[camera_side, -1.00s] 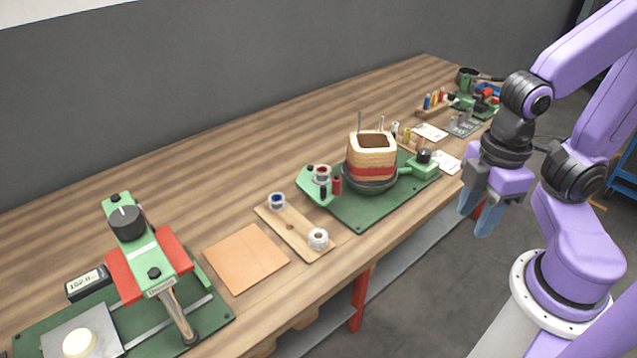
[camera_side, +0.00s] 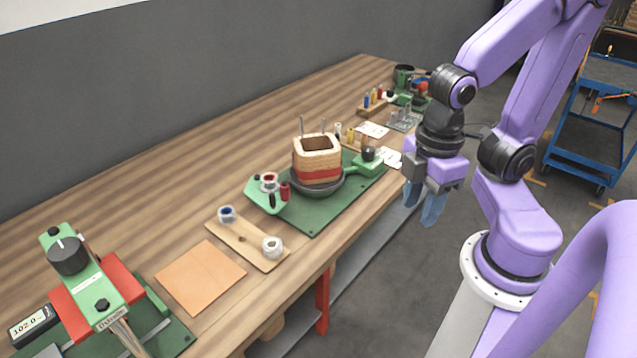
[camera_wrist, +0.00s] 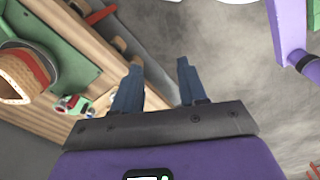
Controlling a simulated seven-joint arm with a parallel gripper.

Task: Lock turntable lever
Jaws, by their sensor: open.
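The turntable (camera_side: 322,184) is a dark round plate on a green base board (camera_side: 310,216) near the bench's front edge. A wooden coil form (camera_side: 317,160) with a red band stands on it. The green lever block (camera_side: 362,168) with a black knob (camera_side: 368,153) sits at the turntable's right. Whether the lever is locked cannot be told. My gripper (camera_side: 427,205) hangs open and empty past the bench's front edge, to the right of the lever and apart from it. In the wrist view my open fingers (camera_wrist: 157,90) point over the floor, with the coil form (camera_wrist: 22,75) at the left.
A wooden board (camera_side: 245,238) with two spools and an orange sheet (camera_side: 200,277) lie left of the turntable. A green and red fixture (camera_side: 90,285) stands at front left. Small parts and cards lie behind the lever. A blue cart (camera_side: 595,120) stands on the floor.

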